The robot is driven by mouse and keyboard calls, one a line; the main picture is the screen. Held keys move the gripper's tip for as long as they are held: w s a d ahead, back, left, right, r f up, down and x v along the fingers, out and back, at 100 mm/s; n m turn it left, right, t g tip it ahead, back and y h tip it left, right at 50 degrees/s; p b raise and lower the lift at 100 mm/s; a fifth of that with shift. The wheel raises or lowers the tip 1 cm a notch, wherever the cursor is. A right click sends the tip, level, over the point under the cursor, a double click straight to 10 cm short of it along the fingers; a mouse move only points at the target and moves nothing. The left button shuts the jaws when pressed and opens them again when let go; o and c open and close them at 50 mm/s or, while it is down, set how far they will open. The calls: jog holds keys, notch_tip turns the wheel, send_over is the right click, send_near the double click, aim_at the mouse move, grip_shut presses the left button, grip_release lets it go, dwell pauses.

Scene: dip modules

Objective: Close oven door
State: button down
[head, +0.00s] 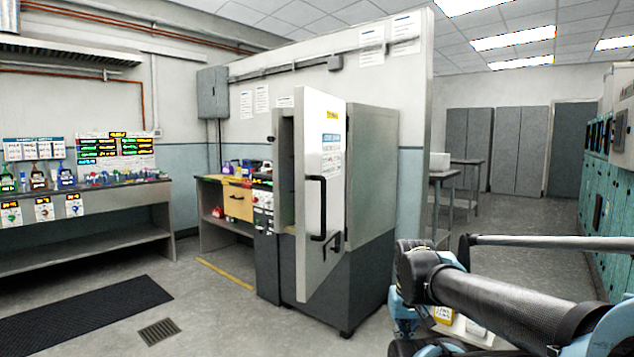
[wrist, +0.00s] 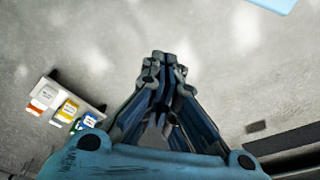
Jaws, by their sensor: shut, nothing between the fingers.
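The oven (head: 372,190) is a tall grey cabinet with a dark lower part, standing in the middle of the head view. Its white oven door (head: 318,130) is swung open toward me, and a dark gap shows between door and body on the left. A black handle (head: 318,207) is on the door's outer face. My gripper (wrist: 163,62) is in the wrist view, with its fingers together and nothing between them, above grey floor. In the head view my arm is at the lower right, apart from the oven; the fingertips cannot be made out there.
A control panel (head: 263,208) is on the oven's left front. A workbench (head: 90,232) with bottles and signs stands at the left, with a black mat (head: 85,312) before it. Green cabinets (head: 606,190) line the right. Open floor (head: 225,325) lies in front of the oven.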

jog(key=r, duration=0.1)
jog(key=m+t+y, duration=0.4)
jog(key=y, duration=1.3)
send_near(308, 177)
jog(key=x, duration=0.7)
jog(key=shift+s, duration=0.15)
